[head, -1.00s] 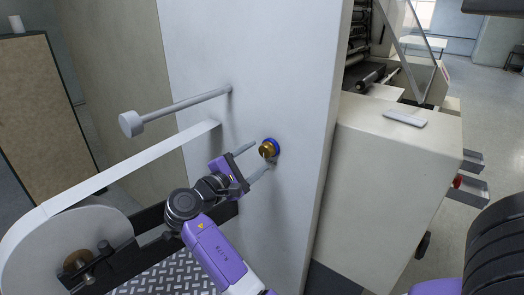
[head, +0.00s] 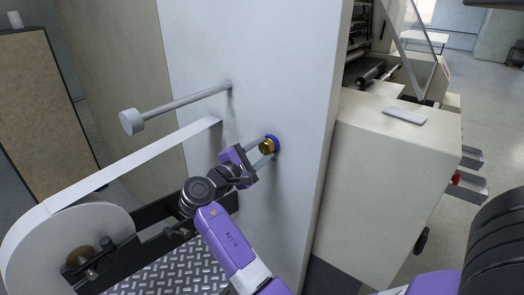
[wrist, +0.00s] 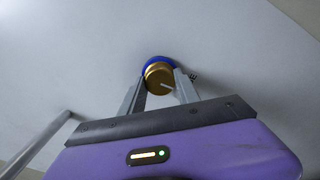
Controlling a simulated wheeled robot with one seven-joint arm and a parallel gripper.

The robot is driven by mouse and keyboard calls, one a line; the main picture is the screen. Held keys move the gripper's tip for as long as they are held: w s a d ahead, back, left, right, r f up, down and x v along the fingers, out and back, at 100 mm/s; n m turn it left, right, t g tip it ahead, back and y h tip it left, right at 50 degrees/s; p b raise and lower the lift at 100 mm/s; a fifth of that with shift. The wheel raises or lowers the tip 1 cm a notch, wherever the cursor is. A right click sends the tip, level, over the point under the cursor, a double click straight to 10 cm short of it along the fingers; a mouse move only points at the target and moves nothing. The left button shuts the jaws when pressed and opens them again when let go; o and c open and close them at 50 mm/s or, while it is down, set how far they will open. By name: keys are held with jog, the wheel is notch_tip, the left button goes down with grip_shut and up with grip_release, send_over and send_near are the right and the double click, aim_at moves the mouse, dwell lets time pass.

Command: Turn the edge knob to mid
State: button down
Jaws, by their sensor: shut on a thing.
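The edge knob (head: 266,147) is a small brass knob with a blue ring behind it, on the pale upright panel (head: 290,70) of the machine. Part of the knob's sides is hidden by the fingers.
A grey rod with a round end (head: 131,121) sticks out of the panel to the upper left. A white film web (head: 140,163) runs from a large roll (head: 60,250) to the panel. A cream machine cabinet (head: 390,180) stands to the right.

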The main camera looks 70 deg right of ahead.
jog(key=shift+f+b, duration=0.1)
jog(key=shift+b, duration=0.2)
jog(key=m+b, duration=0.3)
jog(key=m, duration=0.1)
jog(key=shift+f, duration=0.15)
jog(key=m+b, duration=0.5)
jog(key=shift+f, duration=0.1)
jog(key=m+b, duration=0.5)
jog(key=b, duration=0.1)
jog(key=shift+m, duration=0.4)
jog(key=m+b, duration=0.2)
jog(key=b, duration=0.1)
jog(key=shift+m, duration=0.4)
jog(key=shift+r, duration=0.25)
jog(key=c, duration=0.9)
grip_release()
